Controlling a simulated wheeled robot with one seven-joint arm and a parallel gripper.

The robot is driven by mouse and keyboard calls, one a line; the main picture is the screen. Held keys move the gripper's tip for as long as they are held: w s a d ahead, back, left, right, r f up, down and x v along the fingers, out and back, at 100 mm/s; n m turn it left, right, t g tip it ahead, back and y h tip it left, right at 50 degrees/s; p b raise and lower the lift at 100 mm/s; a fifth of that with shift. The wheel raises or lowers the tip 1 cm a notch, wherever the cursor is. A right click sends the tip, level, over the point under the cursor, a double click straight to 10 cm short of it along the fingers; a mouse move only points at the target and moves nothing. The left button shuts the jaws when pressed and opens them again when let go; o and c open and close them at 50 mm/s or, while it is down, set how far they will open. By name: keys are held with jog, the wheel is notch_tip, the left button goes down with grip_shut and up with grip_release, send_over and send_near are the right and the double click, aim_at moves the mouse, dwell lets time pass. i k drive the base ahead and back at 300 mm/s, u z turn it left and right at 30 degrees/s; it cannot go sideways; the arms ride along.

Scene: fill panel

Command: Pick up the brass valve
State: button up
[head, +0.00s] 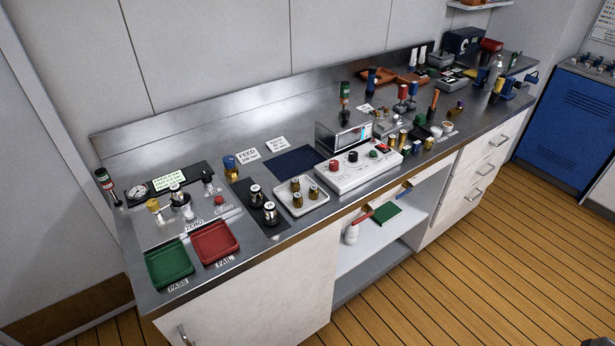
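Several small brass-coloured parts are in the head view, and I cannot tell for certain which is the brass valve. A yellow-gold knob-like part (153,206) is on the grey test plate at the left. Two silver pieces with dark parts, one (256,195) and another (270,213), stand on a black strip left of the tray.
A green PASS tray (169,264) and a red FAIL tray (214,242) lie at the front left. A white control box (359,170) stands right of the pale tray. Bottles and tools crowd the right end.

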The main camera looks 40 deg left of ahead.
aim_at(297, 200)
jog(key=u, duration=0.7)
jog(key=i, duration=0.95)
jog(key=u, duration=1.55)
jog(key=i, duration=0.45)
jog(key=u, duration=0.4)
